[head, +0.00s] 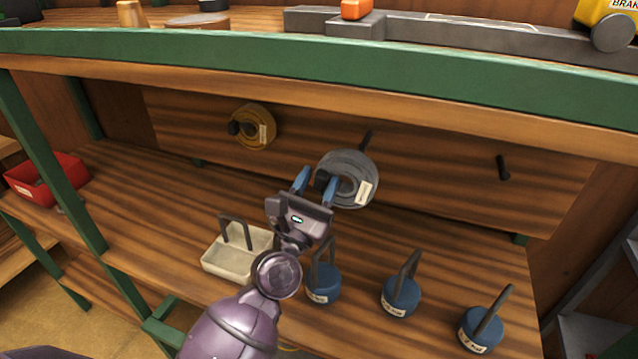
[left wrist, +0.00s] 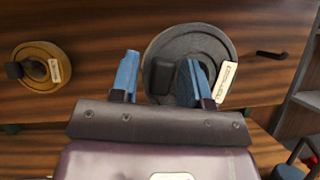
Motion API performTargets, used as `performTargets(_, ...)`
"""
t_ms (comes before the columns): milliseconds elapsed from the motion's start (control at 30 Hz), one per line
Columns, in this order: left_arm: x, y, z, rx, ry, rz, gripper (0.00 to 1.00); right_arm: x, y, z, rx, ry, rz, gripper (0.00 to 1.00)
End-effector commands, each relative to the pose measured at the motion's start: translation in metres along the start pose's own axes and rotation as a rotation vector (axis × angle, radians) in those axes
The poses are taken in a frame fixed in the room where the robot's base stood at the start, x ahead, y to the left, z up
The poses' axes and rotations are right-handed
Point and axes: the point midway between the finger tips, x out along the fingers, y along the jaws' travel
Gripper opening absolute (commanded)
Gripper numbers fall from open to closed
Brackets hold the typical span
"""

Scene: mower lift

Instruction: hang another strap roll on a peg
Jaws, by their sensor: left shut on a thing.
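A grey strap roll (head: 358,172) with a white label is in front of the back board. It also shows in the left wrist view (left wrist: 200,42). A yellow-brown strap roll (head: 264,115) hangs on the left peg. The right peg (head: 503,167) is bare. My right gripper is not in view.
Below, a pale caddy (head: 222,264) and several blue weights with upright handles (head: 323,285) stand on the wooden shelf. A red bin (head: 70,168) is at the far left. The green-edged upper shelf (head: 300,56) overhangs the board.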

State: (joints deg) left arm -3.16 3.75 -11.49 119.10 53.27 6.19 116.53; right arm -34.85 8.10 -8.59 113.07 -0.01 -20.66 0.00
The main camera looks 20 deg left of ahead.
Motion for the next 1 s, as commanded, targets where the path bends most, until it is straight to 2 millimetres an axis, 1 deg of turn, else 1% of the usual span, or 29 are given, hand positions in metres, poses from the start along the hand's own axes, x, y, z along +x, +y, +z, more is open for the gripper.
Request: performTargets(1000,0.05,0.001,-0.028,-0.003,-0.002,-0.001,0.02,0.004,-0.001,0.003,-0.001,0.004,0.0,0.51)
